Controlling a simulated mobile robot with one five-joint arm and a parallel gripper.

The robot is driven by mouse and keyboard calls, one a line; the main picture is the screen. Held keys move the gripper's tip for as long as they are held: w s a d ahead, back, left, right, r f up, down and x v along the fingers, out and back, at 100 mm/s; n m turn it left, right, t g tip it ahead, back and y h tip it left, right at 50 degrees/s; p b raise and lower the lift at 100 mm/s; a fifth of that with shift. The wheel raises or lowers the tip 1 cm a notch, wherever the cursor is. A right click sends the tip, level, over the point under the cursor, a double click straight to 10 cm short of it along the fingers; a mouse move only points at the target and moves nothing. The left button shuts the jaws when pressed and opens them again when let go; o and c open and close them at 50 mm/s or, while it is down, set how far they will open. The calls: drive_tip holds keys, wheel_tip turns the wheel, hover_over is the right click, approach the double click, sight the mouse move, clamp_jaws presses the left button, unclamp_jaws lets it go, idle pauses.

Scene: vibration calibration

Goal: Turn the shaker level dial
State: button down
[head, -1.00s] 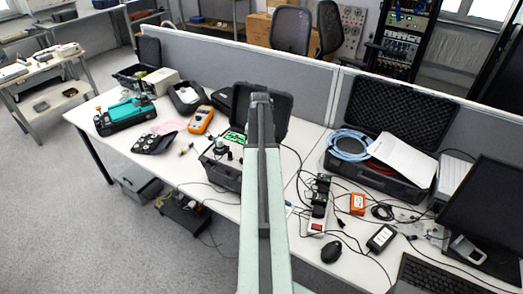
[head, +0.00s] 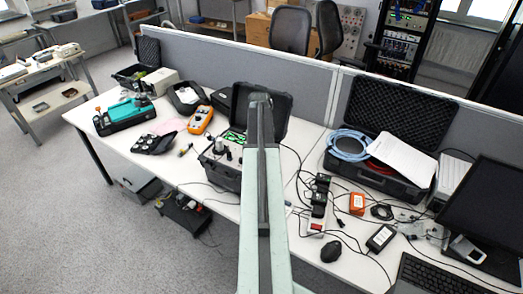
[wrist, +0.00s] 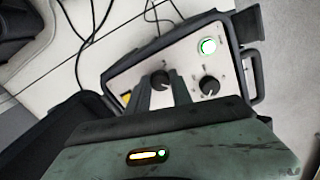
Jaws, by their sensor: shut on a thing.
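The shaker unit's light panel shows in the wrist view with two black knobs and a lit green button (wrist: 208,46). One knob (wrist: 160,77) sits between the fingertips of my gripper (wrist: 162,86), which is shut on it. The other knob (wrist: 209,85) stands free just right of the fingers, its pointer mark visible. The panel labels are too small to read, so I cannot tell which knob is the level dial by name. In the head view the open black case (head: 222,177) is partly hidden behind my arm.
A raised black handle and case edge (wrist: 252,75) bound the panel at right. Cables (wrist: 92,30) run over the white table at upper left. In the head view an orange multimeter (head: 201,119) lies behind the case, and a blue cable coil (head: 348,146) lies to the right.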

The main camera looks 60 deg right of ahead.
drive_tip(key=shift+w+a+n, duration=0.1)
drive_tip(key=shift+w+n, duration=0.05)
drive_tip(key=shift+n, duration=0.65)
drive_tip(key=shift+w+a+n, duration=0.1)
drive_tip(key=shift+n, duration=0.7)
drive_tip(key=c, duration=1.1)
unclamp_jaws()
drive_tip(key=shift+c, duration=0.2)
drive_tip(key=shift+s, duration=0.1)
drive_tip(key=shift+r, duration=0.1)
wheel_tip(320, 180, up, 8)
drive_tip(key=p, duration=0.8)
drive_tip(key=shift+d, duration=0.1)
drive_tip(key=shift+f, duration=0.2)
